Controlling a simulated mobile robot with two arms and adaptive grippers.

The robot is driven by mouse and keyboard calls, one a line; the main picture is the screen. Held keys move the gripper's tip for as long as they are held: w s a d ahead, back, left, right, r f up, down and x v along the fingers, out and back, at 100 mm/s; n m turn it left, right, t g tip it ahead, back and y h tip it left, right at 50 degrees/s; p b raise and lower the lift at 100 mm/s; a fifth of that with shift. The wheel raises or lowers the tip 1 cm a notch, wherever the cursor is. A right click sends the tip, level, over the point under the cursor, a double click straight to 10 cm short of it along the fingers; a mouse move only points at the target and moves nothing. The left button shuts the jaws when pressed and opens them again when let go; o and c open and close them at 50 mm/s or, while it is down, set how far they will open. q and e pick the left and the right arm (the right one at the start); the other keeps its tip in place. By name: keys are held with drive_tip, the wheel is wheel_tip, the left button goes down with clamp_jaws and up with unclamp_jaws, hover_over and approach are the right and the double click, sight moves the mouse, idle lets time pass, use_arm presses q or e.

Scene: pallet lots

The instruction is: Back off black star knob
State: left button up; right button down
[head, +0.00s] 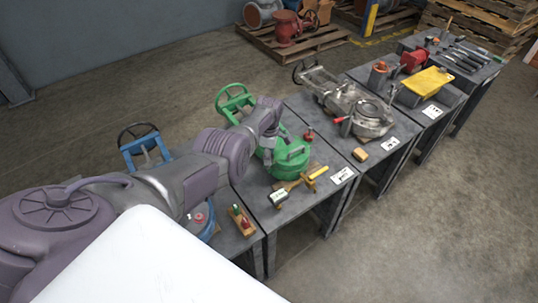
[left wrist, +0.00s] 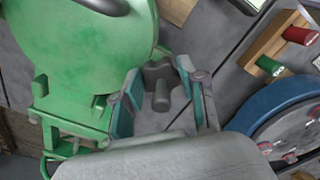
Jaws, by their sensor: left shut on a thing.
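The black star knob (left wrist: 158,74) shows in the left wrist view as a dark lobed head with a grey stub, beside the green valve body (left wrist: 85,35). My left gripper (left wrist: 157,70) has its two teal fingers on either side of the knob and is shut on it. In the head view my left gripper (head: 267,152) reaches down against the left side of the green unit (head: 292,158); the knob is hidden there. My right gripper is not in view.
A green handwheel (head: 234,97) rises behind my wrist. A blue unit (head: 148,146) stands on the left table. A yellow-handled tool (head: 318,173) lies at the table front. A grey metal casting (head: 345,100) stands on the table to the right. Open floor lies in front.

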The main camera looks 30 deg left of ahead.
use_arm(q)
drive_tip(key=shift+w+r, duration=0.1)
idle(0.3)
drive_tip(key=o, duration=1.2)
drive_tip(key=shift+c, duration=0.2)
wheel_tip(320, 180, up, 12)
drive_tip(key=shift+f, duration=0.1)
